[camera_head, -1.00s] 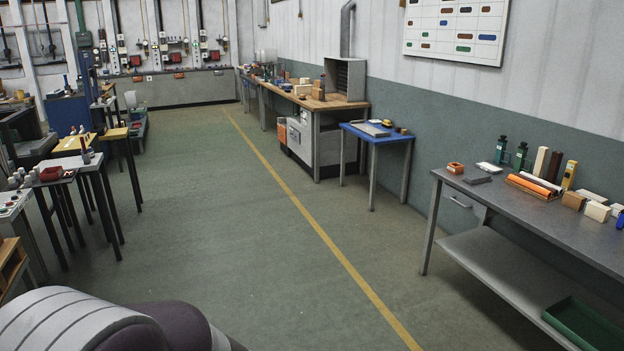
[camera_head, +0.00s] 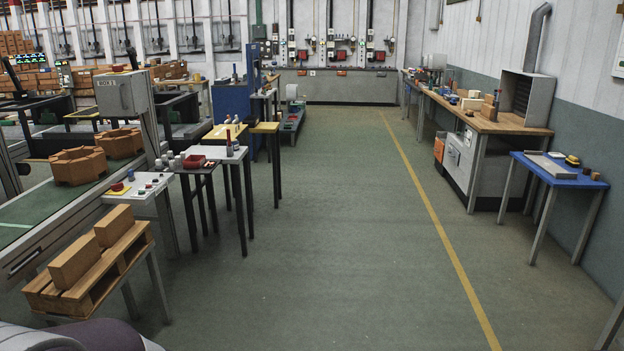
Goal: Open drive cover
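I cannot pick out the drive cover for certain. A grey box (camera_head: 122,96) with a small label stands on a post beside the conveyor (camera_head: 75,200) at the left; the label is too small to read surely, and the box's front looks shut. Grey switch boxes with red parts (camera_head: 303,55) hang on the far wall, too small to make out. Neither of my grippers is in view; only a part of my own body shows at the bottom left.
A pallet (camera_head: 110,268) with bricks stands near left. Small tables (camera_head: 212,165) with bottles and a red tray line the left side. A workbench (camera_head: 490,122) and a blue-topped table (camera_head: 560,172) stand at right. The floor (camera_head: 330,230) between is clear, with a yellow line (camera_head: 432,215).

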